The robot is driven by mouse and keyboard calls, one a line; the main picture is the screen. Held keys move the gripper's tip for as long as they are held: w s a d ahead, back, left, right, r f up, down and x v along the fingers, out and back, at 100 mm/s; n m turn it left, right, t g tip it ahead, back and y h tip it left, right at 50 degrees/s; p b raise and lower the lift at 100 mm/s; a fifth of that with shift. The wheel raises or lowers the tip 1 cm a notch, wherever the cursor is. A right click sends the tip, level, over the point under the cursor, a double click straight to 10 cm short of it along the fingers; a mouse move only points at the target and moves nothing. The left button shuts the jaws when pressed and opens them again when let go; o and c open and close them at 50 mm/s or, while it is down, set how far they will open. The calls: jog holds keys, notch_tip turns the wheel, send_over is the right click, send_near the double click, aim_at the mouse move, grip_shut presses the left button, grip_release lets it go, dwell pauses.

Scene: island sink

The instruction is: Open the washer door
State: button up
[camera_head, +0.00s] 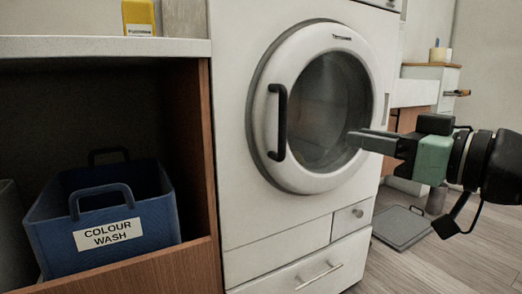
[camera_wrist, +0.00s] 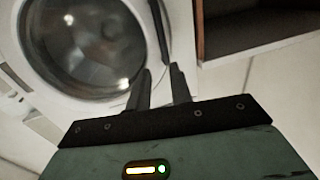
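The washer door (camera_head: 318,178) is a round white ring with dark glass, and it looks closed against the white washer front. Its black vertical bar handle (camera_head: 278,122) is on the door's left side. In the wrist view the door (camera_wrist: 62,92) fills the upper left, and the dark handle (camera_wrist: 160,30) shows at the top centre. My gripper (camera_head: 352,138) is in front of the right part of the glass in the head view, apart from the handle. In the wrist view the two fingers (camera_wrist: 161,70) have a gap between them with nothing in it.
A wooden shelf unit left of the washer holds a blue basket (camera_head: 150,215) marked "COLOUR WASH". A yellow box (camera_head: 138,18) stands on the counter (camera_head: 60,46). Drawers (camera_head: 280,245) are below the door. A grey scale-like slab (camera_head: 402,226) lies on the floor at right.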

jog(key=p, duration=1.5)
send_near(286, 123)
jog(key=x, duration=0.2)
jog(key=b+x, duration=0.3)
jog(key=x, duration=0.4)
jog(key=shift+w+a, duration=0.65)
grip_shut()
